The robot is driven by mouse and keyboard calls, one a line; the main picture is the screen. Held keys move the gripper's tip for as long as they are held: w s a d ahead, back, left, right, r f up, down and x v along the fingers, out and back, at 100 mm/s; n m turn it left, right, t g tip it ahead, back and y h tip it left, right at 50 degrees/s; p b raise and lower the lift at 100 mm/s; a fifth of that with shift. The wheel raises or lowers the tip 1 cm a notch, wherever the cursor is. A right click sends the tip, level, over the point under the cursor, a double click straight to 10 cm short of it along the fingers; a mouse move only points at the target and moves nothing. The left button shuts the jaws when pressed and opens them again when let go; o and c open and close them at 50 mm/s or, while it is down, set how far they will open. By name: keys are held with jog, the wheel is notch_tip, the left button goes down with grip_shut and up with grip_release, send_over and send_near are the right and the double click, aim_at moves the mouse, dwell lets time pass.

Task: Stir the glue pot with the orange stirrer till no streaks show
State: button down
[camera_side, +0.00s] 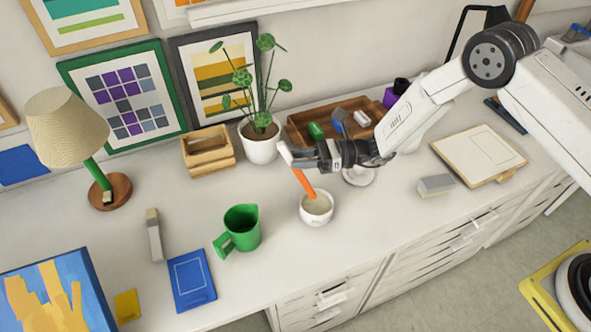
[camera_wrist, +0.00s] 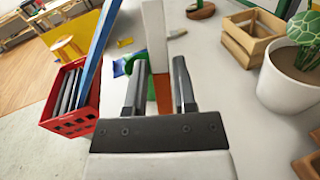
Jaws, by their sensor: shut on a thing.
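The glue pot (camera_side: 317,219) is a small white round cup near the bench's front edge, with beige glue (camera_side: 316,204) inside. The orange stirrer (camera_side: 304,183) slants down over the pot's rim, its lower end at the glue. How deep it reaches is hard to see. My gripper (camera_side: 298,157) is shut on the stirrer's upper part, above and slightly left of the pot. In the wrist view my two dark fingers (camera_wrist: 158,78) flank the orange stirrer (camera_wrist: 163,94), with a white upright piece beyond. The pot does not show there. Streaks are too small to tell.
A green jug (camera_side: 241,228) stands left of the pot. A white planter (camera_side: 261,147) and wooden crate (camera_side: 207,150) stand behind. A wooden tray (camera_side: 298,138) lies behind my gripper. A grey block (camera_side: 435,185) lies to the right. Bench between pot and block is clear.

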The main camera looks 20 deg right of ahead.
aim_at(285, 146)
jog(key=shift+r, duration=2.35)
